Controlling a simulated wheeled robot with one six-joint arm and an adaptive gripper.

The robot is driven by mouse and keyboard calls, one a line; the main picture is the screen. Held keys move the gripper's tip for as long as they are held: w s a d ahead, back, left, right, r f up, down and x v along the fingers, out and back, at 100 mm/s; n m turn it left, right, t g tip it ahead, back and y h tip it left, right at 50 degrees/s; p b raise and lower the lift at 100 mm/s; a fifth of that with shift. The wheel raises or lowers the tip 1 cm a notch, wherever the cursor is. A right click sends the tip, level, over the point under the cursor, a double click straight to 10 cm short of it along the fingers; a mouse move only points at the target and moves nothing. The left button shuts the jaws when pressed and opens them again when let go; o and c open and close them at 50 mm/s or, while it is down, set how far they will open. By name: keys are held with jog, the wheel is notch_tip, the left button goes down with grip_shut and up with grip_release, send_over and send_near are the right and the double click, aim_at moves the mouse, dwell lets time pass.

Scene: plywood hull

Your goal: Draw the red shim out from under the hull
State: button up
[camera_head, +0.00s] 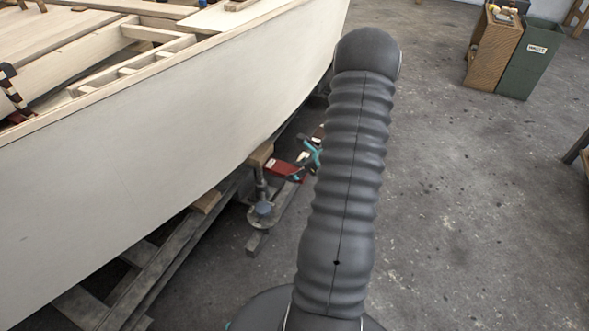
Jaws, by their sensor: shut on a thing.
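The red shim (281,168) shows as a small red strip beside the hull's lower edge, close to a wooden block on a metal jack. The pale plywood hull (170,140) fills the left side. My gripper (304,165) shows only as small teal and dark parts at the shim's right end, just left of my grey ribbed arm. It is shut on the red shim. My arm hides most of the gripper. I cannot tell whether the shim's left end still touches the hull or block.
The jack (262,212) with its wooden block (261,155) stands under the hull's edge. Timber cradle beams (150,285) lie below the hull. A green bin (530,60) and a wooden box (493,50) stand at the back right. The concrete floor (460,220) on the right is mostly clear.

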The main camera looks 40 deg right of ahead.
jog(key=shift+s+d, duration=0.25)
jog(key=shift+s, duration=0.45)
jog(key=o, duration=1.3)
jog(key=shift+d, duration=0.1)
jog(key=shift+r, duration=0.1)
jog(key=v, duration=1.2)
